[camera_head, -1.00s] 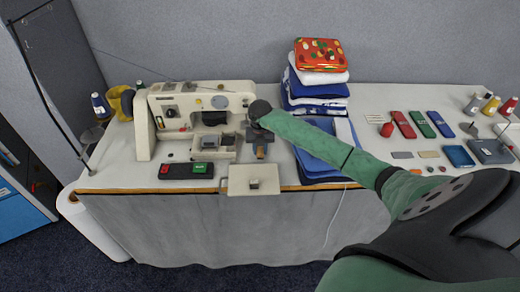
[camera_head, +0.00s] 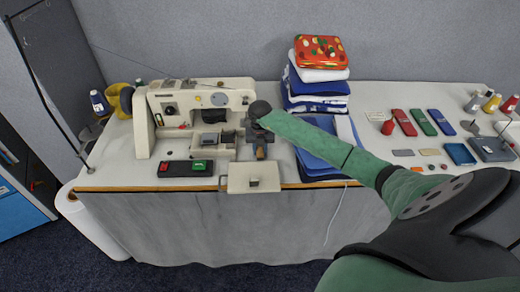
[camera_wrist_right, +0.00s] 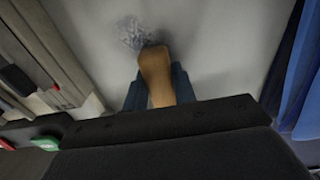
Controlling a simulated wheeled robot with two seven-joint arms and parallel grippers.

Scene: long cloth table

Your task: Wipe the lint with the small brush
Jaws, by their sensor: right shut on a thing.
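My right gripper (camera_head: 258,138) is low over the white table top, just right of the sewing machine. In the right wrist view its two dark fingers (camera_wrist_right: 159,92) are shut on the small brush (camera_wrist_right: 155,72), a tan wooden piece pointing away from the wrist. The brush also shows small in the head view (camera_head: 261,152). A grey speckled patch of lint (camera_wrist_right: 131,33) lies on the pale surface at the far end of the brush. Whether the brush touches the lint I cannot tell; its bristles are not clear. My left gripper is not in view.
The cream sewing machine (camera_head: 205,97) stands left of the gripper, with a red-and-green switch box (camera_head: 187,168) in front. Folded blue cloths (camera_head: 322,160) lie close on the right. A cream plate (camera_head: 253,182) sits at the table's front edge.

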